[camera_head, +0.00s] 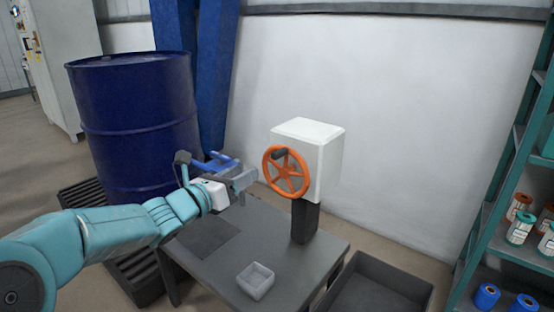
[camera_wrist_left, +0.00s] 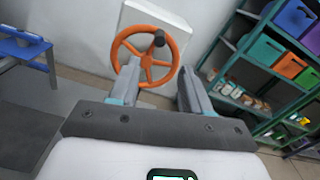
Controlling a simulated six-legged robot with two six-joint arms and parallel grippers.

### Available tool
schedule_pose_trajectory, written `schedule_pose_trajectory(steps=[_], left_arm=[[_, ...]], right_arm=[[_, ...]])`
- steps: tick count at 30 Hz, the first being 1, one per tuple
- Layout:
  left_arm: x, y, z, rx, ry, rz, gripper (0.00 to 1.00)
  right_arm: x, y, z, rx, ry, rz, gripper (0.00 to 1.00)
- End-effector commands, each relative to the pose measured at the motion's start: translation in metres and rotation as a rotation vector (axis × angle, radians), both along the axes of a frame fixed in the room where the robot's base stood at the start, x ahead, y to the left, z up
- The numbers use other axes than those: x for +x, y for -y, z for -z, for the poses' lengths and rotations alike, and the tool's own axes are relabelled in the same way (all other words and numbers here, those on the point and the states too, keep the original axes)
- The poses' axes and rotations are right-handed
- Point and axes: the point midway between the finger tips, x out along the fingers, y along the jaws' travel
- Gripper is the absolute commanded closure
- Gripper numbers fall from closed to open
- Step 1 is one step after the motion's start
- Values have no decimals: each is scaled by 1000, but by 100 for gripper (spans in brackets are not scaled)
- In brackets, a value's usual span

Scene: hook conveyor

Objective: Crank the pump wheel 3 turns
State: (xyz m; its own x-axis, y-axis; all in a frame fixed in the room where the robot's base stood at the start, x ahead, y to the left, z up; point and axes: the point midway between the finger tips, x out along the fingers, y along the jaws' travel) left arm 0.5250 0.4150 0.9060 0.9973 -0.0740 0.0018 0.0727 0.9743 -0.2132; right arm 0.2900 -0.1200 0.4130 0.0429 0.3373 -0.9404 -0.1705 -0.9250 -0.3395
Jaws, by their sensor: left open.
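The orange pump wheel (camera_head: 286,172) is on the front of a white pump box (camera_head: 318,150) on a dark post. A dark crank knob (camera_head: 279,153) sits near the top of its rim. My left gripper (camera_head: 250,178) is open and empty, just left of the wheel in the head view, apart from it. In the left wrist view the wheel (camera_wrist_left: 146,57) shows ahead, beyond and between the open fingers (camera_wrist_left: 160,88), with the knob (camera_wrist_left: 159,38) at its upper right. My right gripper is not in view.
The post stands on a grey table (camera_head: 215,270) with a small light tray (camera_head: 255,281) and a dark mat (camera_head: 208,236). A blue drum (camera_head: 135,125) stands behind my left arm. A dark bin (camera_head: 378,292) and teal shelves (camera_head: 515,180) are to the right.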

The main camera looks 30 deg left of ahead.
Motion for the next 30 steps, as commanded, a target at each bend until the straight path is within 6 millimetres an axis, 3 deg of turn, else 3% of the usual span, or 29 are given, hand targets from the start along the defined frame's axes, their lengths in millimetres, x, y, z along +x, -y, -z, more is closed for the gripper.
schedule_pose_trajectory(steps=[9,15,21,30], left_arm=[[77,6,0,-1,-3,7,52],[115,8,-1,0,-1,6,52],[134,9,0,0,-1,4,52],[137,9,0,0,-1,4,52]], right_arm=[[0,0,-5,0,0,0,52],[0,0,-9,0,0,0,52],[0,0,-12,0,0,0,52],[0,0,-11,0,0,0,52]])
